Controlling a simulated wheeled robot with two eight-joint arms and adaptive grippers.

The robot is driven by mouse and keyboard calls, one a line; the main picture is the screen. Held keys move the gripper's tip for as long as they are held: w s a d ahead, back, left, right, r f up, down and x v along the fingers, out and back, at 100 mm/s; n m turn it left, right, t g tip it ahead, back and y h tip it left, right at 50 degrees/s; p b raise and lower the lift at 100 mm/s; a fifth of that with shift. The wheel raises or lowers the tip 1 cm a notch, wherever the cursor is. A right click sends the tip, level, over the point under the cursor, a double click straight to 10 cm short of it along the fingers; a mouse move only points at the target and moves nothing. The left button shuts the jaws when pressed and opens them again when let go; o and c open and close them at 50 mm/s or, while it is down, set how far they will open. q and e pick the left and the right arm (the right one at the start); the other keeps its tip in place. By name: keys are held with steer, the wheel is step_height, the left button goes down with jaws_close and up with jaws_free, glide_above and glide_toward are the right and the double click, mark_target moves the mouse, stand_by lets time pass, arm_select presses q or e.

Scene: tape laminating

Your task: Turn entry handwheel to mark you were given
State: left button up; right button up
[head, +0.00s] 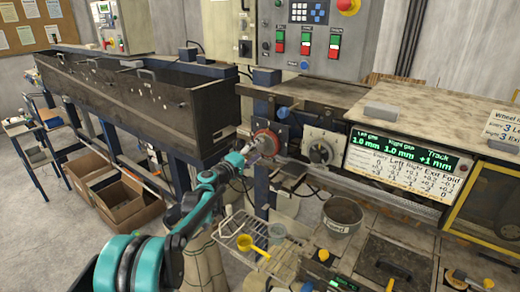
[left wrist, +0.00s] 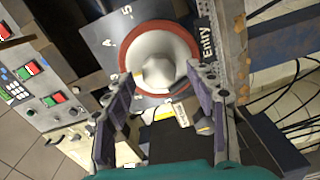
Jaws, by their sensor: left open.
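The entry handwheel (head: 267,142) has a red rim and sits on a dark plate at the machine's front. In the left wrist view the handwheel (left wrist: 184,32) shows a red rim around a pale, rounded hub. The word "Entry" is on the plate to its right; "A" and "-5" are at its upper left. My left gripper (head: 256,149) is in front of the handwheel. In the left wrist view its open fingers (left wrist: 160,96) stand either side of the hub's lower part; contact cannot be told. My right gripper is not in view.
A white dial (head: 321,150) is right of the handwheel. A display (head: 403,163) reads left gap 1.0 mm, right gap 1.0 mm, track +1 mm, above a correction table. A partly cut-off wheel sign (head: 508,130) is at the right edge. A metal bucket (head: 340,216) and a wire rack (head: 258,240) are below.

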arm_select(q)
steer(key=v, duration=0.9)
steer(key=shift+s+a, duration=0.15)
steer(key=shift+s, duration=0.05)
steer(key=shift+s, duration=0.1)
steer(key=s+f+m+g+y+b, duration=0.2)
steer(key=s+f+m, duration=0.1)
steer(key=s, duration=0.7)
steer(key=s+f+m+g+y+b, duration=0.1)
steer(key=s+f+m+g, duration=0.2)
steer(key=s, duration=0.7)
steer(key=s+a+f+m+g+y+b, duration=0.1)
steer(key=s+a+f+y, duration=0.2)
steer(key=s, duration=0.8)
steer(key=s+a+f+m+g+y+b, duration=0.1)
steer(key=s+a+f+y, duration=0.3)
steer(key=s+a+f, duration=0.4)
steer(key=s+f+m+b, duration=0.1)
steer(key=s+f, duration=0.2)
steer(key=shift+f+g+y, duration=0.2)
steer(key=shift+g+y, duration=0.1)
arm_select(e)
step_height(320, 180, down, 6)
arm_select(q)
steer(key=shift+c, duration=0.2)
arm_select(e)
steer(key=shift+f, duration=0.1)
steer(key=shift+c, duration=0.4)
